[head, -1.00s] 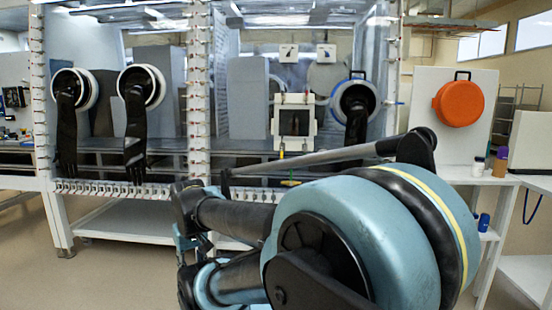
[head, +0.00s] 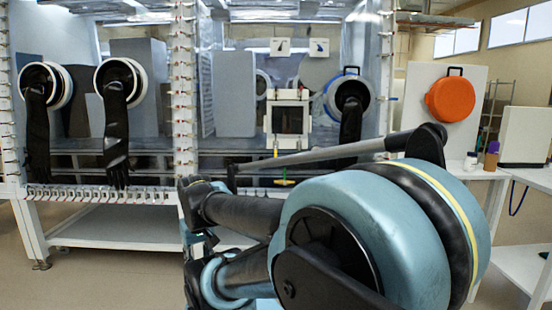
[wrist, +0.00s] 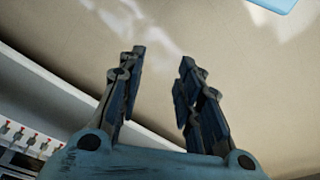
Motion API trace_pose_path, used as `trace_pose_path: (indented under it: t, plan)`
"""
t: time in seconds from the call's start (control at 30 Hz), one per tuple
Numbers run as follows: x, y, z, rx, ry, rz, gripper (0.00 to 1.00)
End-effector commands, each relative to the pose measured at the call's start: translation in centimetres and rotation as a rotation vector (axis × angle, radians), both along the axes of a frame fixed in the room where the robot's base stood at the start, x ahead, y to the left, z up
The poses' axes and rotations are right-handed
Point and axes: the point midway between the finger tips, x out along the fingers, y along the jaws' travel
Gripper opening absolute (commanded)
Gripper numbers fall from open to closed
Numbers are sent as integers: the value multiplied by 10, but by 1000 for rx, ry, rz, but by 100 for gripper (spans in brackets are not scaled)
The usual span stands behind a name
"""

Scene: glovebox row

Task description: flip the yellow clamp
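A small upright yellow piece (head: 276,153), which may be the yellow clamp, shows below the white square port frame (head: 288,93) on the glovebox front. A yellow-green piece (head: 284,182) lies lower, near the box's bottom edge. Both are too small to tell which is the clamp or how it is turned. In the wrist view my gripper (wrist: 163,60) is open, its two fingers apart with only floor showing between them. In the head view my arm hides the gripper.
Black gloves hang from round ports (head: 120,85). Red-tipped clamps line the white posts (head: 184,90). An orange round cover (head: 450,99) hangs on a panel at right. Bottles (head: 491,157) stand on a white side bench. Open floor (head: 120,275) shows at lower left.

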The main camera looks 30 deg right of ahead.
Motion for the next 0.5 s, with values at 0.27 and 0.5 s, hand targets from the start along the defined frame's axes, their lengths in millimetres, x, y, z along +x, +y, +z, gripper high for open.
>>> trace_pose_path:
  t: [0.27, 0.5]
  plan:
    - [19, 8, 13, 70, -61, 12, 32]
    - [95, 12, 41, 219, -244, 33, 32]
